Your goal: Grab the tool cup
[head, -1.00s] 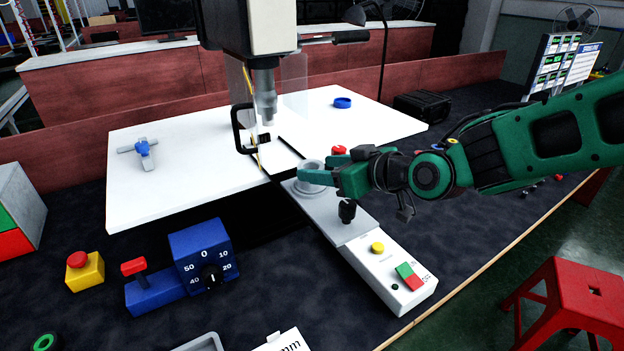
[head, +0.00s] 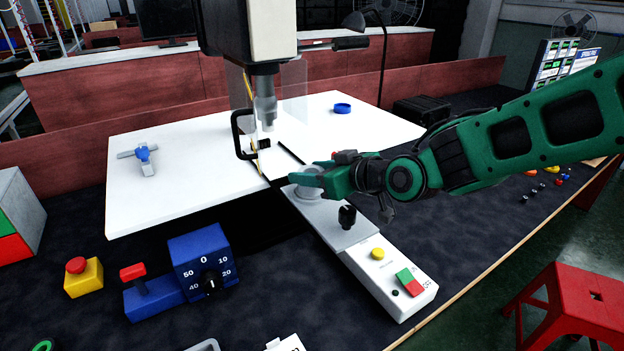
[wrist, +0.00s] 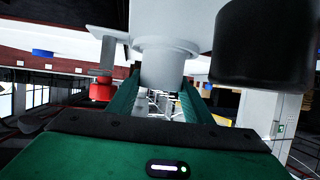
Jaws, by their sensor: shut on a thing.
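The tool cup shows in the wrist view as a pale grey cylinder (wrist: 163,66) with a wider collar, between the two green fingers. In the head view the fingers and wrist hide most of it, above the grey base plate (head: 332,222). My gripper (head: 308,178) is green and reaches in from the right, low over the round seat on that plate. Its fingers are shut on the cup's sides. The wrist view looks upside down, and I cannot tell whether the cup is clear of its seat.
A black knob (head: 347,216) stands close to my gripper on the plate, and a red button lies just behind it. The drill head (head: 264,95) hangs to the left above the white table (head: 190,190). A control box (head: 390,280) lies in front.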

